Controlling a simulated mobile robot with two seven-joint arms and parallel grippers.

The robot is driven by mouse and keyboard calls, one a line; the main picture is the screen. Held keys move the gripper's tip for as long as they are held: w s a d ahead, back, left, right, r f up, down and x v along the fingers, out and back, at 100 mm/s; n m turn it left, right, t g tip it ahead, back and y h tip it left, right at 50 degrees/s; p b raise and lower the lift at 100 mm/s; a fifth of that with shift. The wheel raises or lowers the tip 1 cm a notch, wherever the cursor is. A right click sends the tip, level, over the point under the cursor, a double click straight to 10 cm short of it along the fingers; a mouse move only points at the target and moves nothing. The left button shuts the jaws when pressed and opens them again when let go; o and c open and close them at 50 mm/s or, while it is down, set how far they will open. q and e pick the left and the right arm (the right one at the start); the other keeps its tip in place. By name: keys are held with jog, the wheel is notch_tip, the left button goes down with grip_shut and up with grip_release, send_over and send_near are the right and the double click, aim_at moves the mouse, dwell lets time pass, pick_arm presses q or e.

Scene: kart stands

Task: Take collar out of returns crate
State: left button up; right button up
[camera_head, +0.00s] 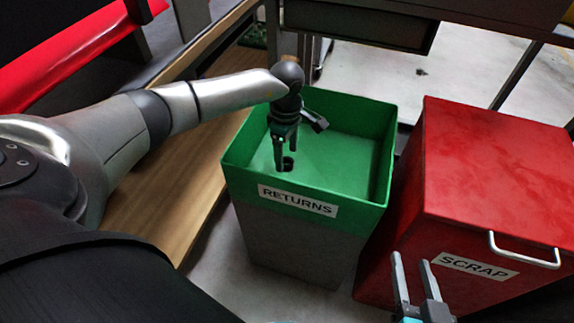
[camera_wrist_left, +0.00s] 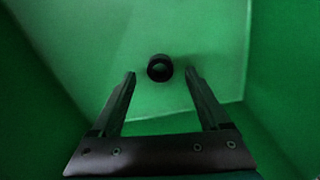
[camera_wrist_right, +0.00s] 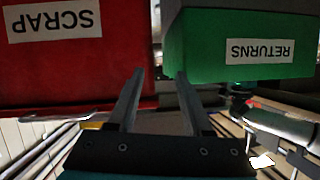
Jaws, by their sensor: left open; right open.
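The returns crate (camera_head: 300,230) is green with a grey lower part and a RETURNS label, open at the top. The collar (camera_wrist_left: 160,68) is a small black ring on the crate's green floor in the left wrist view, just beyond and between my fingertips. My left gripper (camera_head: 285,163) reaches down into the crate and is open and empty; its fingers also show in the left wrist view (camera_wrist_left: 160,75). In the head view the collar (camera_head: 288,163) shows at the fingertips. My right gripper (camera_head: 412,258) is open and empty in front of the scrap bin.
A red SCRAP bin (camera_head: 490,180) with a metal handle (camera_head: 524,254) stands right of the crate. A wooden bench top (camera_head: 165,195) lies to the left. The crate walls surround my left gripper. A dark shelf unit (camera_head: 370,25) stands behind.

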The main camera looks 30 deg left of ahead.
pick_arm(q)
jog(key=shift+f+b, duration=0.4)
jog(key=shift+f, duration=0.25)
jog(key=shift+f+b, duration=0.3)
pick_arm(e)
jog(key=shift+s+a+r+m+t+y, duration=0.2)
jog(key=shift+a+r+t+y, duration=0.2)
jog(key=shift+t, duration=0.35)
jog(key=shift+s+a+r+m+t+y, duration=0.1)
jog(key=shift+s+a+r+t+y, duration=0.15)
jog(key=shift+a+r+t, duration=0.35)
jog(key=shift+d+f, duration=0.15)
pick_arm(q)
grip_shut()
